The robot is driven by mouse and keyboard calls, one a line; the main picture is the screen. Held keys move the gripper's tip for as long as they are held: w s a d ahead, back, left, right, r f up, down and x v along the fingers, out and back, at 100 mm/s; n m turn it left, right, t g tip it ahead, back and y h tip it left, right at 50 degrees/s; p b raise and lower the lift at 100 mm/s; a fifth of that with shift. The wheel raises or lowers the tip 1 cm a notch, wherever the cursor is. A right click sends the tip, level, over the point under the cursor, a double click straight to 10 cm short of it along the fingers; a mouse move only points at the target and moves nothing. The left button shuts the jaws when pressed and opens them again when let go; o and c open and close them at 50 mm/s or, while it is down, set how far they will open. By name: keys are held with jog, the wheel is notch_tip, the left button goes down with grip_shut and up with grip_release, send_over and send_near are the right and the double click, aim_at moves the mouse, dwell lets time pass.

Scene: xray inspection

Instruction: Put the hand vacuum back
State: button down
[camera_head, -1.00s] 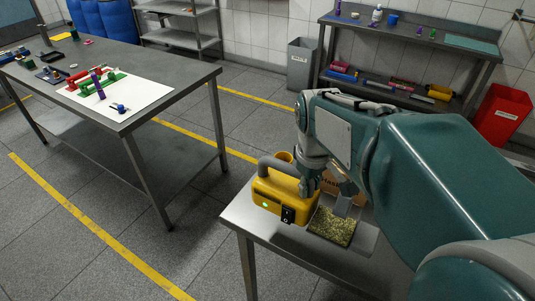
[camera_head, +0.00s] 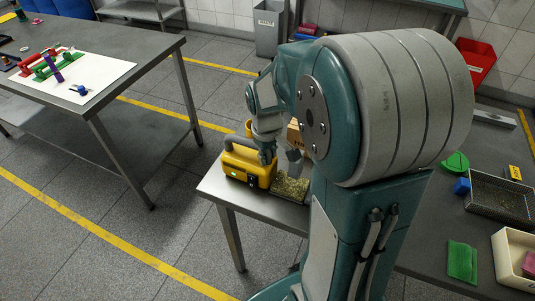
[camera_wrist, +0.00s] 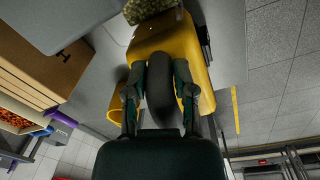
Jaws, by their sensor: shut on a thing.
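The hand vacuum (camera_head: 243,167) has a yellow body with a dark panel, a small green light and a grey handle. It is at the left end of a small steel table (camera_head: 222,190), beside a tray of greenish granules (camera_head: 289,188). My gripper (camera_head: 268,156) is at the vacuum in the head view. In the wrist view my gripper (camera_wrist: 163,80) has one finger on each side of the dark handle (camera_wrist: 162,100), with the yellow body (camera_wrist: 175,45) beyond. It is shut on the handle. I cannot tell whether the vacuum touches the table.
A cardboard box (camera_head: 295,132) and a yellow cup (camera_wrist: 112,104) are close to the vacuum. A bench with a white sheet (camera_head: 105,78) stands left across an open floor strip. A right bench holds a grey tray (camera_head: 497,203) and a cream bin (camera_head: 507,254).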

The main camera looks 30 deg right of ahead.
jog(key=shift+a, duration=0.1)
jog(key=shift+c, duration=2.2)
grip_release()
jog(key=r, duration=1.1)
jog(key=shift+s+a, duration=0.15)
jog(key=shift+a, duration=0.1)
jog(key=s+a+r+m+t, duration=0.1)
jog(key=s+a+t, duration=0.1)
jog(key=s+a, duration=0.2)
jog(key=s+a+r+m+t, duration=0.1)
jog(key=s+a+r+t, duration=0.1)
jog(key=s+a, duration=0.3)
jog(key=shift+s+m+t, duration=0.4)
jog(key=shift+s+t, duration=0.2)
jog(key=shift+s, duration=1.8)
